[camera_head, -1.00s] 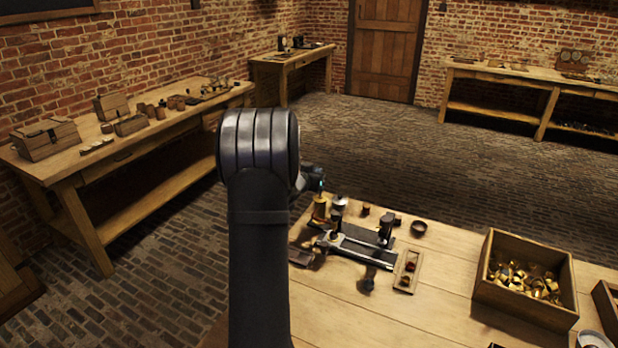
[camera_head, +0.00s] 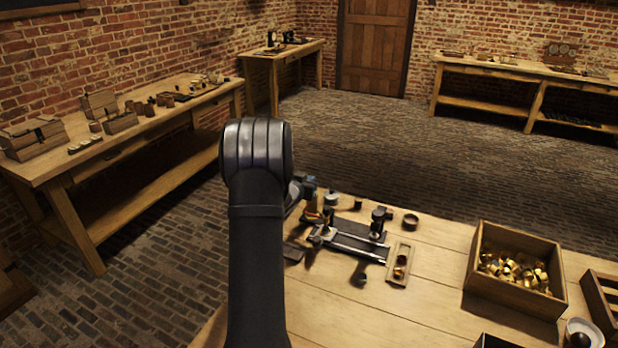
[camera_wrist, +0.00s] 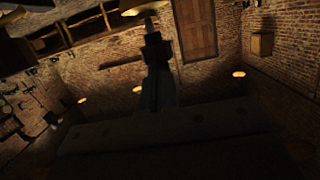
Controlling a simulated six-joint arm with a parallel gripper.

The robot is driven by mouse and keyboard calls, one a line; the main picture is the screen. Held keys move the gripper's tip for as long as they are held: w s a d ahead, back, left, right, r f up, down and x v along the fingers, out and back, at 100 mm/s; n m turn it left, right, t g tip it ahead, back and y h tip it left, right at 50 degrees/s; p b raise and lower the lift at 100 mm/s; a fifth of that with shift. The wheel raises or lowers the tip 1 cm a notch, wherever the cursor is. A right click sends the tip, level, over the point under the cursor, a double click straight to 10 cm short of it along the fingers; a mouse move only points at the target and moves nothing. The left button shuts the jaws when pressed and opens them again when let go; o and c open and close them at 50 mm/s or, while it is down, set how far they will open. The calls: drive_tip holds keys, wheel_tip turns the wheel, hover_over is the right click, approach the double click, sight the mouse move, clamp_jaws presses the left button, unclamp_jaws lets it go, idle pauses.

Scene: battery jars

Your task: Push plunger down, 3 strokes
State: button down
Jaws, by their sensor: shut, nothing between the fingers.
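My gripper (camera_head: 309,186) is beyond the right side of my forearm in the head view, over the left end of the dark fixture (camera_head: 352,236) on the workbench. It is shut and empty. A small amber-and-brass piece (camera_head: 312,214) stands directly under it; it may be the plunger top, but it is too small to tell. I cannot tell whether the fingertips touch it. A dark upright post (camera_head: 378,222) stands at the fixture's right end. The wrist view is dark and tilted, showing mostly walls, lamps and a dark silhouette; the plunger is not recognisable there.
A wooden box (camera_head: 478,296) of brass parts stands further right.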

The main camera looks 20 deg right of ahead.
drive_tip(key=shift+f, duration=0.55)
drive_tip(key=s+a+r, duration=0.6)
drive_tip(key=a, duration=0.1)
drive_tip(key=shift+s+r, duration=0.35)
drive_tip(key=shift+s, duration=0.05)
drive_tip(key=shift+r, duration=0.1)
wheel_tip(320, 180, up, 2)
drive_tip(key=shift+r, duration=0.1)
idle(0.4)
drive_tip(key=shift+w, duration=0.1)
